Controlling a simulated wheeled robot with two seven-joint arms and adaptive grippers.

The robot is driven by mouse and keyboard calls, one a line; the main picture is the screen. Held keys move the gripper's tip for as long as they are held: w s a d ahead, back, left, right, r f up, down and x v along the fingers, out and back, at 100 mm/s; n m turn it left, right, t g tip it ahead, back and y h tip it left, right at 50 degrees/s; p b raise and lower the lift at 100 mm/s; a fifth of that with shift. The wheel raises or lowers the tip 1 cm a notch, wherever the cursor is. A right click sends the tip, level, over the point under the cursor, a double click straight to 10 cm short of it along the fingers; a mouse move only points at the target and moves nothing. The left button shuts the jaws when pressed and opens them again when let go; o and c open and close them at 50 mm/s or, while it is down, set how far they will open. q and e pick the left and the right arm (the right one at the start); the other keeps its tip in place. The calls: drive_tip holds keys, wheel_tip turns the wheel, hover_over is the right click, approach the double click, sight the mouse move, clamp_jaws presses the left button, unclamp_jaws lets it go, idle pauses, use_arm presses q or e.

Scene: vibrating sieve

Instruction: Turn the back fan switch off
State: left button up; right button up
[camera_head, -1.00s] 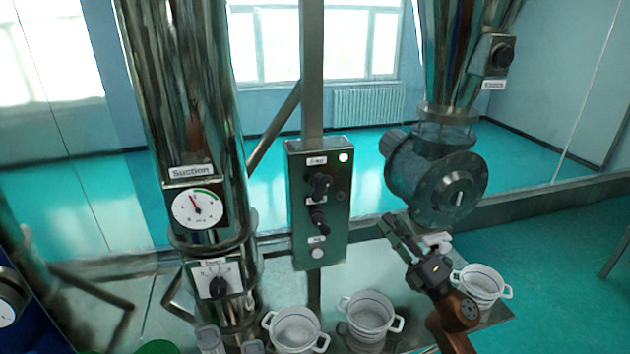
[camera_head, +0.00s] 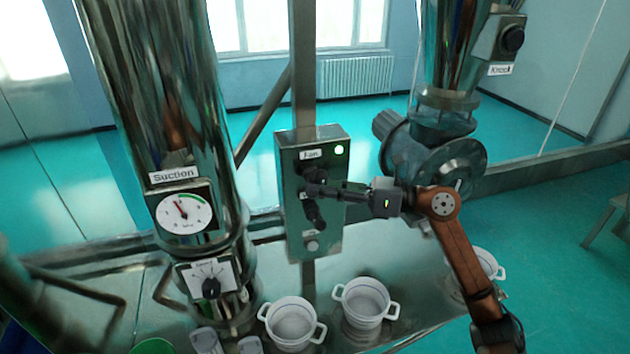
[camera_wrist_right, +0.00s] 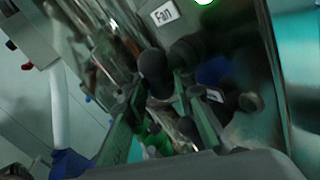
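The metal control box (camera_head: 323,240) stands on the post in the head view, with a "Fan" label (camera_head: 310,154) and a lit green lamp (camera_head: 339,150) at its top. A black upper knob (camera_head: 314,173) sits below the label, and a second black knob (camera_head: 314,214) sits lower. My right gripper (camera_head: 318,190) reaches in from the right and partly covers the upper knob. In the wrist view the right gripper (camera_wrist_right: 160,95) has its fingers apart, with a dark rounded knob (camera_wrist_right: 154,66) just ahead between them. Contact cannot be told. My left gripper is not in view.
A suction gauge (camera_head: 184,212) and a small dial (camera_head: 210,286) are on the steel column at left. White pots (camera_head: 292,323) stand on the glossy table below the box. A "Knock" box (camera_head: 500,37) is at upper right.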

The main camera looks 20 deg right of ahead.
drive_tip(key=shift+w+a+r, duration=0.1)
drive_tip(key=shift+w+a, duration=0.15)
drive_tip(key=shift+a, duration=0.35)
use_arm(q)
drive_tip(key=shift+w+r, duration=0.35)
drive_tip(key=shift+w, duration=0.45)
use_arm(e)
drive_tip(key=shift+c, duration=0.5)
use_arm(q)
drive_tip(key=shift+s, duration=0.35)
use_arm(e)
clamp_jaws()
